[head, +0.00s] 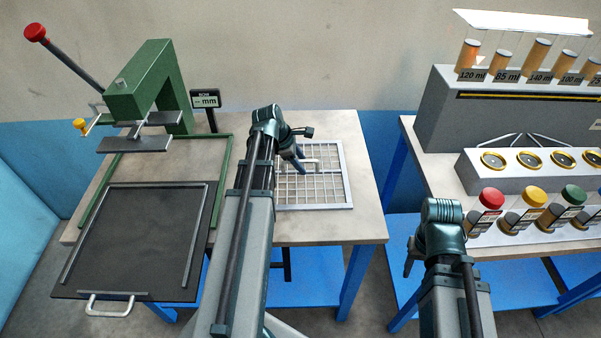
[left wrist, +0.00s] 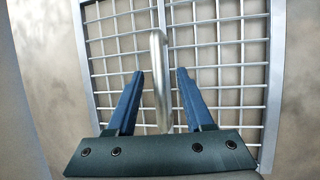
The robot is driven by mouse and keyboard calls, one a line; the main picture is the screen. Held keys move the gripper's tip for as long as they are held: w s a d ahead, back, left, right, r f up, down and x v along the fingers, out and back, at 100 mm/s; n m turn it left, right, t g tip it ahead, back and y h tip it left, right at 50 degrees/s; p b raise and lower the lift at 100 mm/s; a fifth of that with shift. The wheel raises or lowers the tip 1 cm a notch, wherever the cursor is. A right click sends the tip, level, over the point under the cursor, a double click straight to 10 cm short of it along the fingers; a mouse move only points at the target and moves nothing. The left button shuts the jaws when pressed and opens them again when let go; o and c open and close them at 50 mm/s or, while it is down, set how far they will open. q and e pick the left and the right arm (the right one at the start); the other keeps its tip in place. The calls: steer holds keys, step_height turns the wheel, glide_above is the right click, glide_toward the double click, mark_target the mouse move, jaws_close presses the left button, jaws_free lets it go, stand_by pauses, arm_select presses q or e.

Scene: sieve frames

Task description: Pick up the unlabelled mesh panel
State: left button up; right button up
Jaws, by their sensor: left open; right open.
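The mesh panel (head: 326,188), a square silver frame with a wire grid, lies flat on the left table; I see no label on it. Its raised metal handle (head: 308,163) stands near its middle. In the left wrist view the handle (left wrist: 160,80) rises between the two blue fingers of my left gripper (left wrist: 160,85), with a gap on both sides. My left gripper (head: 298,162) is open over the panel in the head view, and my left arm hides the panel's left part. My right gripper (head: 410,262) hangs open and empty in front of the right table, partly hidden by its wrist.
A green press (head: 150,85) with a red-knobbed lever and a small "mm" display (head: 206,99) stands at the back left. A dark tray (head: 130,240) with a handle overhangs the left table (head: 362,215). The right table holds jars with coloured lids (head: 491,198) and tubes.

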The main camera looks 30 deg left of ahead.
arm_select(q)
steer(key=shift+f, duration=0.2)
jaws_close()
stand_by(0.3)
stand_by(1.2)
